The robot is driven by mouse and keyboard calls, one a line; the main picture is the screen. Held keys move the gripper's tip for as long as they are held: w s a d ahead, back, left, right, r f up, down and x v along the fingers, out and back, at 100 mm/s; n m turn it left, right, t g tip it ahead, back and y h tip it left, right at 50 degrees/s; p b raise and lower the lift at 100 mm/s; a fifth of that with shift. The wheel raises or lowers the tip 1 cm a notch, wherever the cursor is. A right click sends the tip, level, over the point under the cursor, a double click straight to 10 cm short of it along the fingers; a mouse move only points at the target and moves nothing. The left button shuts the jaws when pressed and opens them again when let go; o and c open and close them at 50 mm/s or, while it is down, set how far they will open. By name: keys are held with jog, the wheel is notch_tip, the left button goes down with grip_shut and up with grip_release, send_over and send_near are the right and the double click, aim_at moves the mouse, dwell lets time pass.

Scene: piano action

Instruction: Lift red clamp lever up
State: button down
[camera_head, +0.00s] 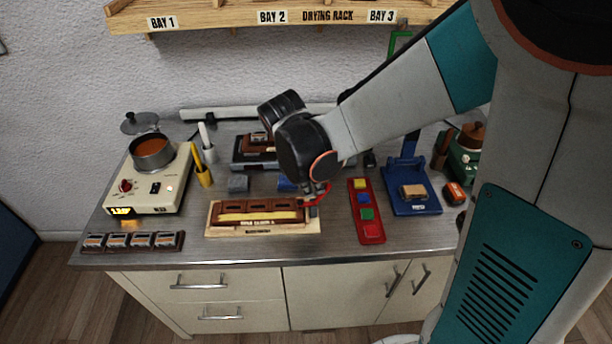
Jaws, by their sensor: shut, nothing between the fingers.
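The red clamp lever (317,199) is a small red bar at the right end of a wooden fixture (222,232) on the bench. The fixture holds a dark brown part with a yellow strip along its front. My gripper (312,191) is at the lever, shut, with its tips pointing down. It hides part of the lever, and I cannot tell whether they touch.
A red tray (374,239) with coloured blocks and a blue press (424,207) stand right of the fixture. A hot plate (120,200) with a pot (152,153) stands at the left. A dark rack (133,242) lies at the front left.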

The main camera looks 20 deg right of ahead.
jog(key=d+y, duration=0.1)
jog(key=y, duration=0.1)
jog(key=s+d+f+t+y+b, duration=0.1)
jog(key=d+y, duration=0.1)
jog(key=y, duration=0.1)
jog(key=d+t+y+b, duration=0.1)
jog(key=d+y, duration=0.1)
jog(key=shift+s+d+f+m+y, duration=0.1)
jog(key=shift+s+f+m+y, duration=0.1)
jog(key=shift+f+m+y, duration=0.15)
jog(key=shift+w+a+f+b, duration=0.1)
jog(key=shift+a+b, duration=0.05)
jog(key=shift+a, duration=0.2)
jog(key=shift+w+a+f+b, duration=0.1)
jog(key=shift+a+b, duration=0.05)
jog(key=shift+a, duration=0.2)
jog(key=shift+r, duration=0.1)
